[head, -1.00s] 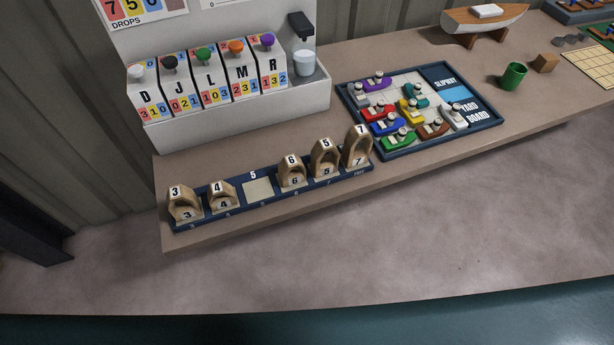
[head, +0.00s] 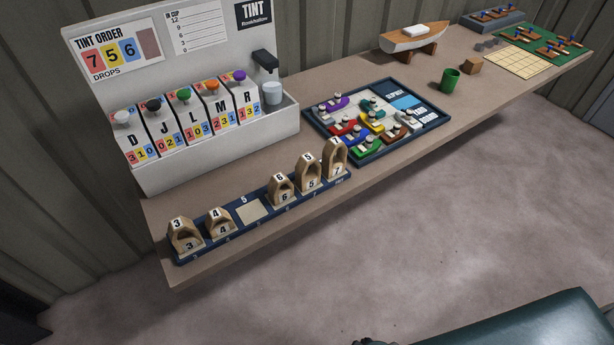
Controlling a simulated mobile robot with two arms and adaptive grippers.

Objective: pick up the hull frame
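Several arched wooden hull frames stand upright in a dark blue rack (head: 196,250) along the near left edge of the bench. From left to right they are frame 3 (head: 184,235), frame 4 (head: 218,224), frame 6 (head: 281,189), frame 5 (head: 309,173) and frame 7 (head: 335,158). The place between frame 4 and frame 6, with a 5 behind it, is an empty pale pad (head: 249,210). No gripper can be made out. Only a small dark shape shows at the bottom edge, too cut off to identify.
A tint dispenser (head: 215,137) stands behind the rack. Right of it lies a yard board (head: 435,124) with small coloured boats. A green cup (head: 450,80), a wooden block (head: 472,65) and a model boat (head: 412,40) are farther right. Open floor lies in front.

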